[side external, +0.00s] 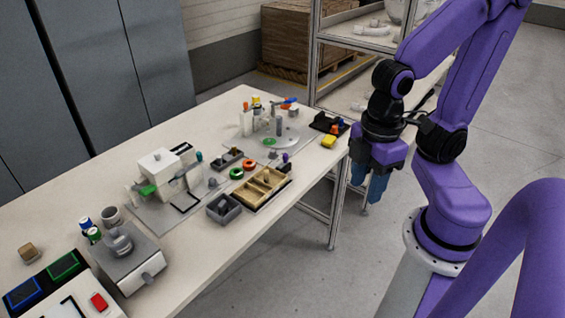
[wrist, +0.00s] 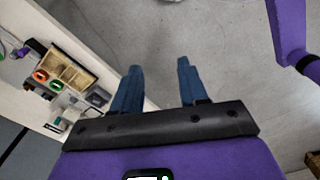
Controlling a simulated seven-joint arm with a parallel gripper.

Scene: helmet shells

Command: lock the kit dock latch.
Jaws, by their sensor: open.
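My gripper (side external: 366,186) hangs off the table's right edge, over the floor, pointing down with its blue fingers apart and nothing between them. In the wrist view the gripper (wrist: 160,68) is open above bare floor. A tan compartment tray (side external: 262,187) sits on a dark base near the table's front edge, probably the kit dock. The tray also shows at the left of the wrist view (wrist: 68,72). I cannot make out its latch or whether it is locked. The gripper is well apart from the tray and touches nothing.
The white table (side external: 245,245) carries a white machine (side external: 162,168), a grey bin (side external: 223,208), a green ring (side external: 236,173), a red ring (side external: 249,165) and a grey box with a knob (side external: 128,265). A yellow block (side external: 328,141) lies near the right edge. A shelf rack stands behind.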

